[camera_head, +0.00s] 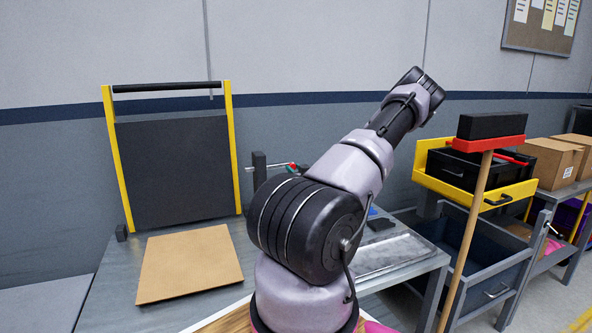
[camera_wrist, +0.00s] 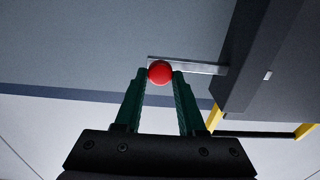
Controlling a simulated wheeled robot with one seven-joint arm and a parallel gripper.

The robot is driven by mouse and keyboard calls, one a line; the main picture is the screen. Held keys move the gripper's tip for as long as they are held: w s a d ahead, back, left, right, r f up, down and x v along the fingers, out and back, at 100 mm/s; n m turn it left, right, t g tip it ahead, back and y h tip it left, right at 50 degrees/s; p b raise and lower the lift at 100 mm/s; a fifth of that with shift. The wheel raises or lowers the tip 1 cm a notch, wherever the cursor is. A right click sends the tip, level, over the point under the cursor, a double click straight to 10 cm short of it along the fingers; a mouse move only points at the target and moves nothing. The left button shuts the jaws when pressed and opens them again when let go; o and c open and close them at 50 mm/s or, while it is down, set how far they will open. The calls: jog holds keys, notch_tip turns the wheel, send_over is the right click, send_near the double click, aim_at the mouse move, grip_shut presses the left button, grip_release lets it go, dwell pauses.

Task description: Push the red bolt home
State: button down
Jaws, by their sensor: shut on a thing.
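The red bolt shows in the wrist view as a round red knob (camera_wrist: 160,72) on the end of a flat metal bar (camera_wrist: 203,68). The bar runs right to a dark post (camera_wrist: 242,60). My gripper (camera_wrist: 160,77) has its green fingers shut on the knob, one on each side. In the head view a small red spot (camera_head: 293,166) shows just beyond my arm, beside the post (camera_head: 259,168). My arm hides most of the gripper there.
A dark panel (camera_head: 175,170) in a yellow frame stands left of the post on the metal bench (camera_head: 120,265). A brown board (camera_head: 190,262) lies before it. A push broom (camera_head: 490,128) and a yellow tray (camera_head: 515,190) stand right of my arm.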

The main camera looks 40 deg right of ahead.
aim_at(273, 166)
jog(key=a, duration=0.2)
jog(key=w+a, duration=0.1)
jog(key=a, duration=0.1)
jog(key=w+a, duration=0.1)
jog(key=a, duration=0.1)
jog(key=shift+a, duration=0.2)
jog(key=c, duration=0.5)
grip_release()
jog(key=shift+a, duration=0.15)
jog(key=v, duration=1)
jog(key=shift+s, duration=0.4)
